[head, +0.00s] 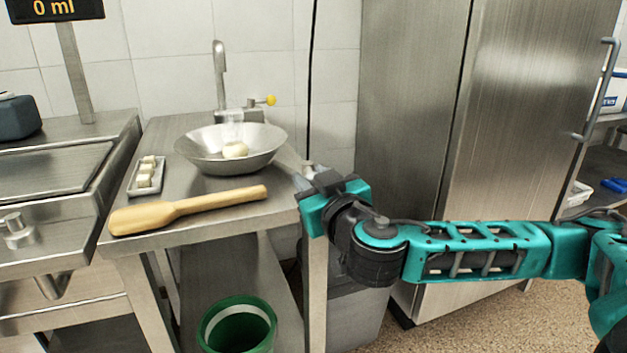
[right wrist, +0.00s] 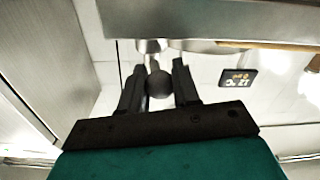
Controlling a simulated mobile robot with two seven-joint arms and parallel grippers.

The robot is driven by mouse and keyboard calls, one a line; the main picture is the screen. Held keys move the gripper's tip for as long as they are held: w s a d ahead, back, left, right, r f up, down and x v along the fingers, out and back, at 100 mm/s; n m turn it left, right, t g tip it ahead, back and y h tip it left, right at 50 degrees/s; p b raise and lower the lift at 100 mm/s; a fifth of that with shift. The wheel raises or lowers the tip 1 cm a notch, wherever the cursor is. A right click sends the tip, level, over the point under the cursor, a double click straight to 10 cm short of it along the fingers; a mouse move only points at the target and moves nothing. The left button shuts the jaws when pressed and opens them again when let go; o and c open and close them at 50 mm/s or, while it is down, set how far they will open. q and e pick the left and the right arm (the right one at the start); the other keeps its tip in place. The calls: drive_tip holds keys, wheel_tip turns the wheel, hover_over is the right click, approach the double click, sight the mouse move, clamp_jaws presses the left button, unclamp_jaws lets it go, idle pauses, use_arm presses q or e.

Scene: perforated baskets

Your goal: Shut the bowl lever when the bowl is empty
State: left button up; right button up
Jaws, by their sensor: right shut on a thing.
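The wide metal bowl (head: 197,150) stands on the steel counter with a pale round piece (head: 235,150) inside it, so it is not empty. A faint whitish patch shows above the piece. My right gripper (head: 308,183) is at the counter's right edge, to the right of and below the bowl. In the right wrist view its fingers are shut on a dark round knob (right wrist: 159,84), which sits by a short metal stem near the counter edge. Whether this knob belongs to the bowl lever I cannot tell. My left gripper is not in view.
A tap (head: 219,75) and a yellow-knobbed handle (head: 270,100) stand behind the bowl. A wooden paddle (head: 190,209) and a small tray (head: 134,190) of pale pieces lie on the counter. A steel cabinet (head: 415,120) is at right; a green bin (head: 238,335) is below.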

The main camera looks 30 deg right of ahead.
drive_tip(key=shift+a+h, duration=0.1)
drive_tip(key=shift+h, duration=0.2)
drive_tip(key=shift+w+a+m+g+h, duration=0.2)
drive_tip(key=shift+m+g+h, duration=0.15)
drive_tip(key=shift+m+h, duration=0.35)
drive_tip(key=shift+w+a+m+g+h, duration=0.1)
drive_tip(key=shift+a+m+g+h, duration=0.25)
drive_tip(key=shift+m+h, duration=0.3)
drive_tip(key=shift+w+a+m+g+h, duration=0.15)
drive_tip(key=shift+m+g+h, duration=0.35)
drive_tip(key=shift+h, duration=0.35)
drive_tip(key=shift+w+a+m+g+h, duration=0.2)
drive_tip(key=shift+m+g+h, duration=0.3)
drive_tip(key=shift+h, duration=0.2)
drive_tip(key=shift+w+a+m+g+h, duration=0.1)
drive_tip(key=shift+w+m+g+h, duration=0.2)
drive_tip(key=shift+m+h, duration=0.35)
drive_tip(key=shift+w+a+m+g+h, duration=0.15)
drive_tip(key=shift+m+g+h, duration=0.3)
drive_tip(key=shift+h, duration=0.3)
drive_tip(key=shift+w+a+m+g+h, duration=0.1)
drive_tip(key=shift+w+m+g+h, duration=0.05)
drive_tip(key=shift+m+g+h, duration=0.4)
drive_tip(key=shift+w+a+m+g+h, duration=0.15)
drive_tip(key=shift+m+g+h, duration=0.2)
drive_tip(key=shift+g, duration=0.25)
drive_tip(key=shift+d, duration=0.1)
drive_tip(key=o, duration=1)
